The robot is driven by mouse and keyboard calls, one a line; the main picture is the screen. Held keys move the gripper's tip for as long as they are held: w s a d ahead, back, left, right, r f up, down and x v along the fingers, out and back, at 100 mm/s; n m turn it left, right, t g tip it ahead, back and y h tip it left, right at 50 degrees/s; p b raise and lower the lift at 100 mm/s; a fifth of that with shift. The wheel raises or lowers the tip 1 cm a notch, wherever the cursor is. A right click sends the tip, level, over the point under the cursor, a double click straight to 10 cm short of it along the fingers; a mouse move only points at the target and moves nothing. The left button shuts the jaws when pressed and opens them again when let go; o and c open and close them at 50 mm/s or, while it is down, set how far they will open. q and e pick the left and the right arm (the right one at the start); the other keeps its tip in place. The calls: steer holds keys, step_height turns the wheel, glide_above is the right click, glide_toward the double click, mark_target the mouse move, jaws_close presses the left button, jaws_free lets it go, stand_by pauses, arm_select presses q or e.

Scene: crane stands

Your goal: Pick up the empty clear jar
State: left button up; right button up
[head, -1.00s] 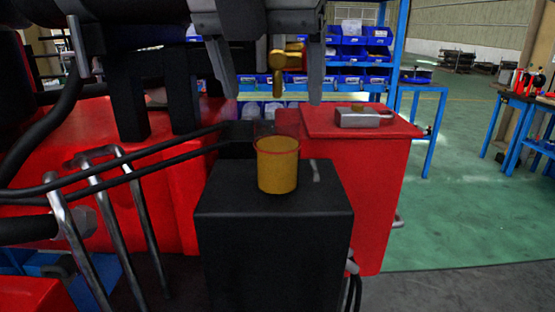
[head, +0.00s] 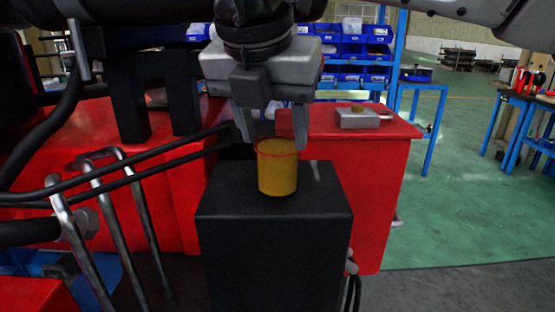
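A jar (head: 277,174) stands upright on a black block (head: 272,203). It looks amber-yellow with a red ring near its top, not plainly clear or empty. My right gripper (head: 273,138) comes down from above with its fingers apart, one on each side of the jar's top in the picture. The fingertips are near rim height and seem slightly behind the jar; I cannot tell whether they touch it. No clear jar shows distinctly. My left gripper is not in view.
A red cabinet (head: 362,180) stands behind, with a grey metal box (head: 362,118) on top. Black hoses and bent metal bars (head: 95,215) are at the left. Blue bins (head: 352,50) fill a rack behind. Green floor (head: 470,200) is open at the right.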

steer(key=shift+c, duration=1)
steer(key=shift+r, duration=0.1)
